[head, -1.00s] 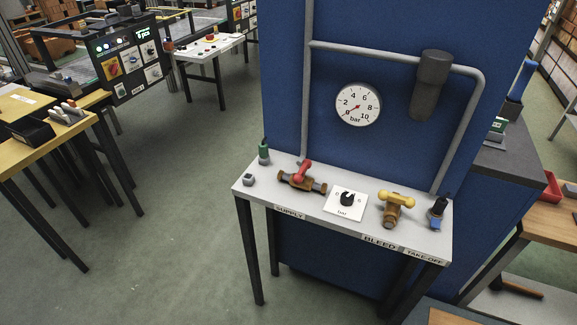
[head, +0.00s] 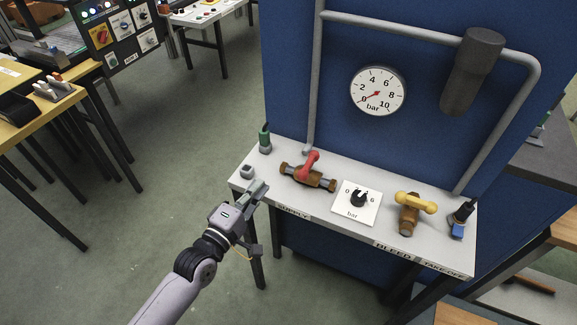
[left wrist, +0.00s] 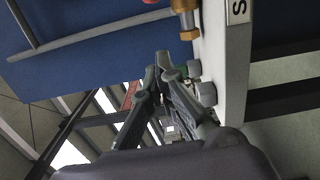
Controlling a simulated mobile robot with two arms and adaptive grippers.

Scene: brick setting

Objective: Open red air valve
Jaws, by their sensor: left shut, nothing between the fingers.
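The red air valve handle (head: 310,163) sits on a brass valve body (head: 308,178) at the left part of the white bench, behind the SUPPLY label (head: 294,213). The handle stands up across the body. My left gripper (head: 262,188) is shut and empty, at the bench's front left edge, to the left of and in front of the valve. Its fingers also show in the left wrist view (left wrist: 157,75). My right gripper is not in view.
The bench (head: 385,233) also holds a black regulator knob (head: 359,198), a yellow bleed valve (head: 416,202), a blue take-off fitting (head: 459,222), a green-topped fitting (head: 264,138) and a small grey block (head: 246,172). A gauge (head: 377,92) on the blue panel reads near 0.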

